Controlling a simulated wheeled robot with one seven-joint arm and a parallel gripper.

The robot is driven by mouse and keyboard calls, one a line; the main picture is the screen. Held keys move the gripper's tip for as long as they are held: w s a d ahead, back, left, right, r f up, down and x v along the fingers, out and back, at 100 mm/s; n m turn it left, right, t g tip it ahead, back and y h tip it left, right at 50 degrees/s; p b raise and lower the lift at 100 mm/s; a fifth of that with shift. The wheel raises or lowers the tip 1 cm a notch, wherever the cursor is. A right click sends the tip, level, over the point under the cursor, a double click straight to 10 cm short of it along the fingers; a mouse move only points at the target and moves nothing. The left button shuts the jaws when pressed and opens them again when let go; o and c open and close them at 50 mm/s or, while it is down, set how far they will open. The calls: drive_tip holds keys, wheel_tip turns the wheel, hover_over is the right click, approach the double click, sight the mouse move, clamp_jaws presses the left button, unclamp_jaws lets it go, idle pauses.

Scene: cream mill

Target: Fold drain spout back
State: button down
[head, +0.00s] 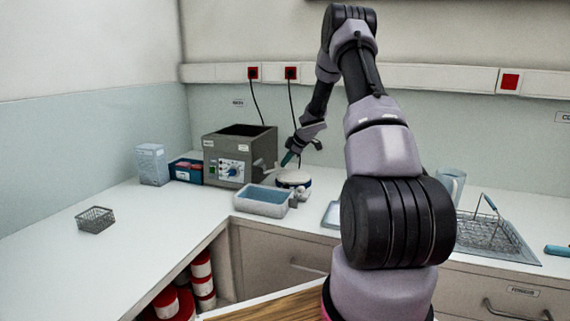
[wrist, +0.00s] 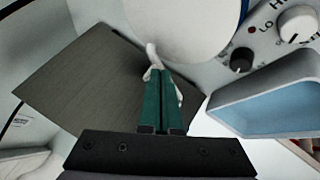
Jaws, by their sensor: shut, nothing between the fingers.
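My gripper (wrist: 168,76) is shut and empty, with its green fingers together. In the head view my gripper (head: 289,158) is low, just right of the grey box-shaped bath (head: 222,150) and above a round white-topped device (head: 292,177). In the wrist view a thin pale curved piece (wrist: 152,57), which looks like the drain spout, is at the fingertips, in front of the bath's dark side (wrist: 80,85). I cannot tell whether the fingers touch it. Its lower part is hidden behind the fingers.
A pale tray with a blue inside (head: 263,209) stands in front of the bath. A wire rack (head: 487,233) is at the right. The counter's left part is mostly clear.

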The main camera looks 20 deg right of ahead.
drive_tip(key=shift+w+n+y, duration=0.3)
drive_tip(key=shift+w+n, duration=0.15)
drive_tip(key=shift+n, duration=0.15)
drive_tip(key=shift+s, duration=0.15)
drive_tip(key=shift+w+a, duration=0.5)
drive_tip(key=shift+w, duration=0.15)
